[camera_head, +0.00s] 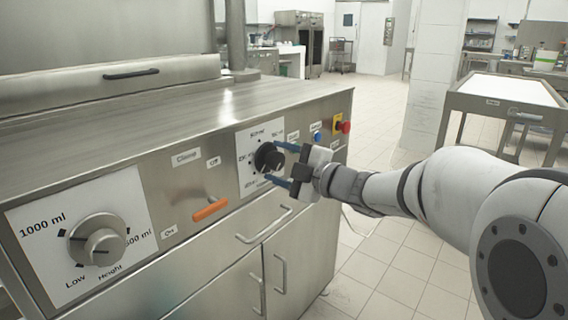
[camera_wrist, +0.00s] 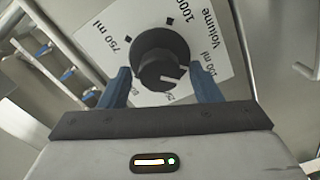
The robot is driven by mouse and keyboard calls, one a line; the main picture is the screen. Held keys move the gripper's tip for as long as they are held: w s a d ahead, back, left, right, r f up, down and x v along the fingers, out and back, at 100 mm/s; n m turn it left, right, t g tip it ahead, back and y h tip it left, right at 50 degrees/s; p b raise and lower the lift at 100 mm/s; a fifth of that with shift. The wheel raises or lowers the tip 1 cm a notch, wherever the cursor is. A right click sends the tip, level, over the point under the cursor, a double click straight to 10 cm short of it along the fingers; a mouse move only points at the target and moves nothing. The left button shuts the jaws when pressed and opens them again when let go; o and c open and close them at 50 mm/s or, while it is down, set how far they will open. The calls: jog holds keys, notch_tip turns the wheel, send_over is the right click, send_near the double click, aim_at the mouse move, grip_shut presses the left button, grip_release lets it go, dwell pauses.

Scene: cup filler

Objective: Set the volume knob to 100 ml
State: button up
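The volume knob (camera_head: 269,158) is a black round dial on a white label plate on the machine's front. In the wrist view the knob (camera_wrist: 160,60) is at top centre, with "Volume", "750 ml" and "1000" readable. A label ending in "00 ml" (camera_wrist: 209,70) is partly hidden by a finger. My gripper (camera_head: 272,162) is open at the knob, one blue finger on each side. In the wrist view the gripper (camera_wrist: 160,80) shows no clear grip; contact cannot be told.
A larger grey height knob (camera_head: 98,240) is at the panel's left. An orange-handled lever (camera_head: 210,209) sits between the knobs. A blue button (camera_head: 317,137) and red emergency button (camera_head: 344,127) are to the right.

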jog(key=shift+d, duration=0.1)
jog(key=shift+s+d, duration=0.2)
jog(key=shift+d, duration=0.05)
jog(key=p+v, duration=0.2)
jog(key=v, duration=0.5)
